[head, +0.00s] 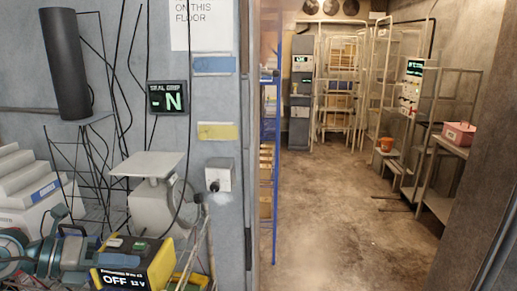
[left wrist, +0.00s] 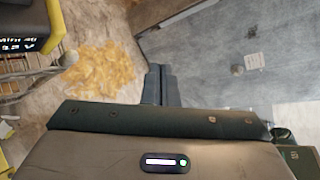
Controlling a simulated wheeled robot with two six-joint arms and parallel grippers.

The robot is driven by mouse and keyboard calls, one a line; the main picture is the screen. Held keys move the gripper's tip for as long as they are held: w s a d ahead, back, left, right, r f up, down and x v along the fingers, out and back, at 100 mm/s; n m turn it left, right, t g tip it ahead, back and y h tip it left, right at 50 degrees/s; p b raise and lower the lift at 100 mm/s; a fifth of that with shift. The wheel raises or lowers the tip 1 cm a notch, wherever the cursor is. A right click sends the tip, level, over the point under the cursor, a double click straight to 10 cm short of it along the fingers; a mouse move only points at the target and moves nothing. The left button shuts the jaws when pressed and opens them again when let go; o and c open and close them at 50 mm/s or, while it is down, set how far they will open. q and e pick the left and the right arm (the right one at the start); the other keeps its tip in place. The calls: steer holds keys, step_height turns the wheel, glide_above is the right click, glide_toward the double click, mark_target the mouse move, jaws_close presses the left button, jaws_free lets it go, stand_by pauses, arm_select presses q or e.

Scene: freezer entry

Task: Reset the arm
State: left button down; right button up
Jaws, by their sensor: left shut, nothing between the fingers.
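My left gripper (left wrist: 161,70) shows in the left wrist view. Its two dark fingers lie side by side, shut, with nothing between them. They point up the picture, over the brown floor and beside a grey wall or panel (left wrist: 225,65). My right gripper is in neither view.
Right of a blue rack (head: 268,165), the brown floor (head: 335,210) is clear between shelves.

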arm_select(q)
steer(key=s+d+r+n+t+h, duration=0.2)
steer(key=d+r+n+t+h, duration=0.15)
steer(key=h, duration=0.25)
steer(key=w+a+f+n+t+y, duration=0.15)
steer(key=a+n+t+y, duration=0.25)
steer(key=n+t+y, duration=0.55)
steer(key=w+a+f+n+t+y, duration=0.1)
steer(key=a+f+n+t+y, duration=0.4)
steer(key=n, duration=0.8)
steer(key=s+a+f+n+g+y, duration=0.1)
steer(key=s+f+n+g+y, duration=0.1)
steer(key=f+n+g+y, duration=0.3)
steer(key=s+a+f+n+g+y, duration=0.2)
steer(key=f+n+g+y, duration=0.15)
steer(key=f, duration=0.45)
steer(key=s+d+f+n+g+h, duration=0.1)
steer(key=s+d+f+g+h, duration=0.1)
steer(key=s+d+f+g, duration=0.55)
steer(key=s+f+n+g+h, duration=0.15)
steer(key=s+f+g, duration=0.25)
steer(key=s+f, duration=0.7)
steer(key=s+a+f+g, duration=0.1)
steer(key=a+f+g, duration=0.15)
steer(key=f, duration=2.65)
steer(key=s+a+f, duration=0.2)
steer(key=s+f, duration=1.6)
steer(key=shift+s+f+h, duration=0.3)
steer(key=shift+s+h, duration=0.05)
steer(key=shift+h, duration=0.1)
